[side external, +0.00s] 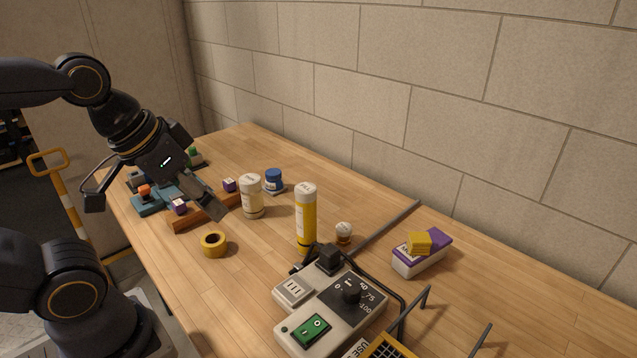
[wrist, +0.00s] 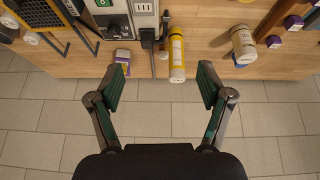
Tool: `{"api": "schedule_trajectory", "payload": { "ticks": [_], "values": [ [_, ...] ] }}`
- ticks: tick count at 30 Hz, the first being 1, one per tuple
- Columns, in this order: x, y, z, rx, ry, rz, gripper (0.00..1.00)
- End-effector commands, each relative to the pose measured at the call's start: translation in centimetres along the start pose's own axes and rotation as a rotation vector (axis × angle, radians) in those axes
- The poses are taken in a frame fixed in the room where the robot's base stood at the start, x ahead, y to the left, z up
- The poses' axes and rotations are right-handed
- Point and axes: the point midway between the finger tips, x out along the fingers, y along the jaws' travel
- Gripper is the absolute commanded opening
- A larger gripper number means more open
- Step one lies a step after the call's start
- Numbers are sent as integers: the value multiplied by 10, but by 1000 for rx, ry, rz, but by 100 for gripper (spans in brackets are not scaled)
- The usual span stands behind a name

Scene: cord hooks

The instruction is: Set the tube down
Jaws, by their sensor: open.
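The yellow tube (side external: 306,215) with a white top and label stands upright on the wooden table (side external: 275,262), behind the grey control box. It also shows in the wrist view (wrist: 177,55), beyond the fingertips and a little right of the middle between them. My gripper (side external: 154,208) is at the left in the side view, above the table's left part and well apart from the tube. In the wrist view my gripper (wrist: 162,80) has its two fingers spread wide with nothing between them.
A grey control box (side external: 330,300) with a black cord stands in front of the tube. A white-lidded jar (side external: 251,196), a yellow tape roll (side external: 213,244) and a small jar (side external: 343,232) stand around it. A purple-and-white box (side external: 422,258) is at the right, near metal hooks (side external: 427,300).

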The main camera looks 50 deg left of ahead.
Motion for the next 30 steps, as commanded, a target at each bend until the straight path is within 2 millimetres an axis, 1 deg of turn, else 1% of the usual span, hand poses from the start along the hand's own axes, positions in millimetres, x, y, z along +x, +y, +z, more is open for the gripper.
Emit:
{"api": "schedule_trajectory", "payload": {
  "ticks": [2,4,6,8,11,13,14,16,17,18,20,21,23,24,26,27,30],
  "values": [
    [-4,13,3,-57,-26,57,79],
    [-5,32,6,-128,-83,135,79],
    [-3,53,8,-240,-186,222,79],
    [1,70,4,-356,-288,298,79],
    [8,91,-8,-559,-448,415,79],
    [15,101,-25,-718,-556,504,79],
    [18,104,-33,-791,-601,545,79],
    [30,104,-58,-973,-700,647,79],
    [35,101,-69,-1052,-737,693,79],
    [44,95,-85,-1159,-782,758,79],
    [59,80,-108,-1320,-838,855,79],
    [70,66,-122,-1424,-866,922,79],
    [90,41,-140,-1580,-896,1021,79],
    [103,21,-148,-1679,-907,1082,79],
    [123,-8,-155,-1813,-914,1166,79],
    [136,-27,-156,-1892,-913,1211,79],
    [164,-64,-147,-2044,-907,1280,79]
  ]
}}
